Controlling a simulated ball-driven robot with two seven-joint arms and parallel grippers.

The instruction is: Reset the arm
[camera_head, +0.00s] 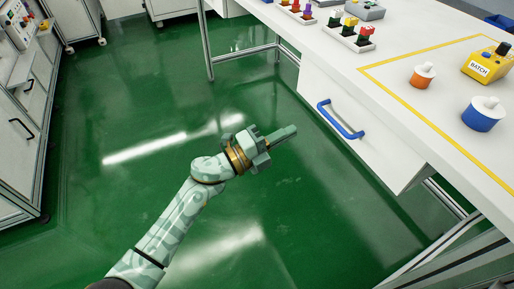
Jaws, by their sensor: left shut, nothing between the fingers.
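My left arm reaches up from the bottom left over the green floor. Its left gripper (289,131) is shut and empty, with the fingers together and pointing right. It is in the air, to the left of the white drawer front with the blue handle (341,119), and apart from it. My right gripper does not show in this view.
A white table (400,50) at the right bears a yellow BATCH box (487,65), an orange-based pot (422,76), a blue-based pot (483,114) and racks of coloured parts. White cabinets (18,130) stand at the left. The floor (100,200) between is clear.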

